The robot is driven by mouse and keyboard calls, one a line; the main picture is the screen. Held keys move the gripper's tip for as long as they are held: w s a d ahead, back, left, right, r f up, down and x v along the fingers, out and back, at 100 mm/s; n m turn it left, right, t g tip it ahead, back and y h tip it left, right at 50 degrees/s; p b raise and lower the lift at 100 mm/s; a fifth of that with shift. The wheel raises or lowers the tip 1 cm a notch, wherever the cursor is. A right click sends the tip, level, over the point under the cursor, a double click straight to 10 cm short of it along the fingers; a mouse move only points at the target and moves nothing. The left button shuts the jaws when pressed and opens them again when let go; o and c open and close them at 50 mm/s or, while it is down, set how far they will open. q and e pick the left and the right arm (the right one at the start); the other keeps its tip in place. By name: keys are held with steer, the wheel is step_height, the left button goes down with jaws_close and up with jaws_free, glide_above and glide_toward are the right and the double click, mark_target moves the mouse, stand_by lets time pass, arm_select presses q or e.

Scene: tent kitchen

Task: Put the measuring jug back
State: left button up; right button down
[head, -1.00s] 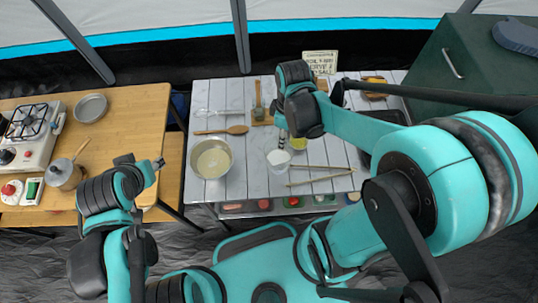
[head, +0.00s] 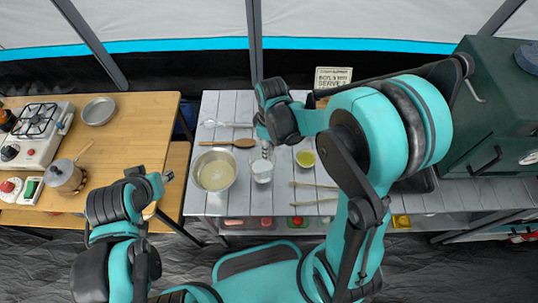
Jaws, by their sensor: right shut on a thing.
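The measuring jug (head: 262,171), a small clear vessel with whitish contents or base, is at the slatted grey table, right of the metal pot (head: 215,174). My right gripper (head: 267,150) is above it and shut on it, with the wrist hiding part of the grip. I cannot tell whether the jug touches the tabletop. My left gripper (head: 160,180) is over the front right corner of the wooden table, apart from the jug; its fingers are too small to read.
A bowl with yellow contents (head: 305,158) stands right of the jug. Wooden sticks (head: 314,186) lie in front of it. A wooden spoon (head: 238,143) and whisk (head: 222,124) lie behind the pot. A green cabinet (head: 490,110) bounds the right side.

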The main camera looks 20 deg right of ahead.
mark_target(263, 164)
step_height(263, 164, down, 4)
steer(key=shift+r+b, duration=0.2)
steer(key=shift+b, duration=0.45)
steer(key=shift+f, duration=0.1)
steer(key=c, duration=1.2)
jaws_free()
